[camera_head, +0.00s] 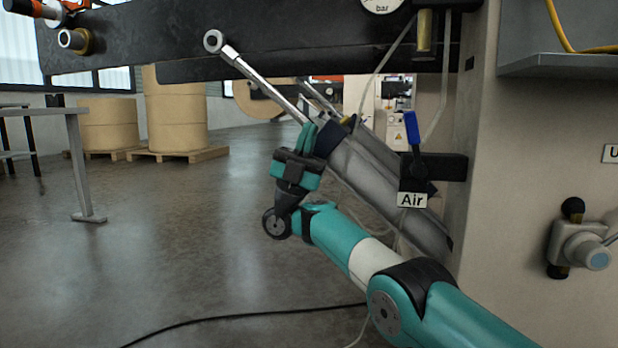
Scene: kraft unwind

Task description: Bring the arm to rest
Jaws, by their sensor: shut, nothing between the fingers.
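My gripper (308,137) is at the end of my teal and white arm, near the middle of the view. Its fingers point up and are shut with nothing between them. The fingertips appear in front of or close beside a grey cylinder (375,188) with a bright rod (262,84). I cannot tell whether they touch it. My arm comes in from the lower right and bends at the wrist.
A blue-handled valve (411,132) with an "Air" label (412,200) is right of my gripper. A beige machine panel (540,230) fills the right, with a knob fitting (580,245). A dark beam (200,40) crosses above. A black cable (235,316) lies on open floor at left.

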